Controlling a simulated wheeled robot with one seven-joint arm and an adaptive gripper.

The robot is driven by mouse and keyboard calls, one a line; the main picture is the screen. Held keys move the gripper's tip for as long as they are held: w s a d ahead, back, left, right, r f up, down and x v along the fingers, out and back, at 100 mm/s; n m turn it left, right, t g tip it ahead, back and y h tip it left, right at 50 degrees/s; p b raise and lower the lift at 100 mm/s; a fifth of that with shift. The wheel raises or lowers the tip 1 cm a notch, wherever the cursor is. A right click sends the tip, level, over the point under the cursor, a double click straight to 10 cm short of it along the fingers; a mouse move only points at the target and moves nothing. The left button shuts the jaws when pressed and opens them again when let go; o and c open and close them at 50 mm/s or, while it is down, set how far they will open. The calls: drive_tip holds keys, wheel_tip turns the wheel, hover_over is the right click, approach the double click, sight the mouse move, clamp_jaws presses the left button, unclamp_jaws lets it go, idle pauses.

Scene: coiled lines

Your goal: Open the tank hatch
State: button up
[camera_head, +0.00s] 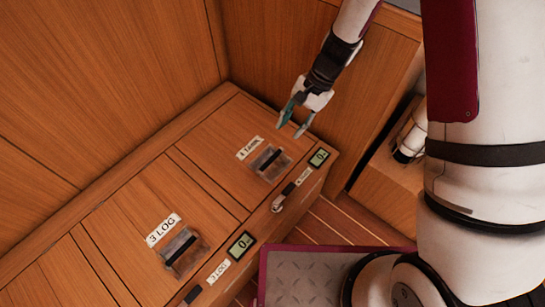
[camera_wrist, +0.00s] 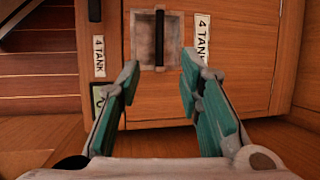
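The tank hatch (camera_head: 215,140) is a flat wooden lid in the bench top, lying shut and marked "4 TANK" (camera_head: 250,148). Its handle (camera_head: 268,160) is a dark bar across a square grey recess. In the wrist view the dark bar (camera_wrist: 160,38) stands upright in the recess, just beyond my fingertips and between their lines. My gripper (camera_head: 294,122) is open and empty, with teal finger pads, above the far right part of the hatch in the head view. In the wrist view its fingers (camera_wrist: 161,68) are spread apart and do not visibly touch the bar.
A similar hatch marked "3 LOG" (camera_head: 163,229) lies shut to the left, with its own recessed handle. The bench front carries small displays (camera_head: 319,157) and a lever (camera_head: 284,197). Wood panelling (camera_head: 110,70) rises behind the bench. Striped floor (camera_head: 340,222) shows at the right.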

sight(270, 160)
drive_tip(key=b+x, duration=0.5)
drive_tip(key=x, duration=0.9)
clamp_jaws()
